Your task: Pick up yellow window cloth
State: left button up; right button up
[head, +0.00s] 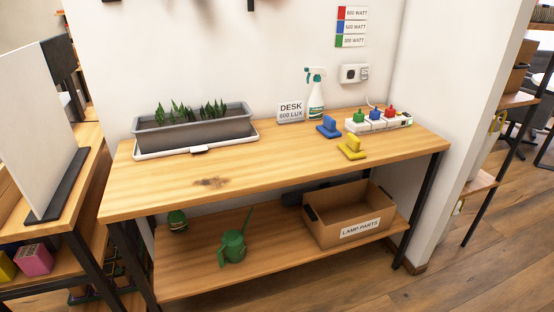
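A yellow piece (352,149) with a flat base and a raised upright part sits on the desk top (255,180), near the front right. A small yellow item (497,124) shows at the dark-framed shelf rack on the far right; it is too small to tell whether it is a cloth. Another yellow item (6,267) is cut off at the lower left edge. Neither of my grippers is in view.
Below are a watering can (232,249) and a LAMP PARTS box (345,215). Open floor (450,270) lies right.

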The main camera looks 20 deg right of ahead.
aim_at(351, 148)
jog(key=z, duration=1.95)
jog(key=i, duration=1.7)
jog(key=u, duration=1.85)
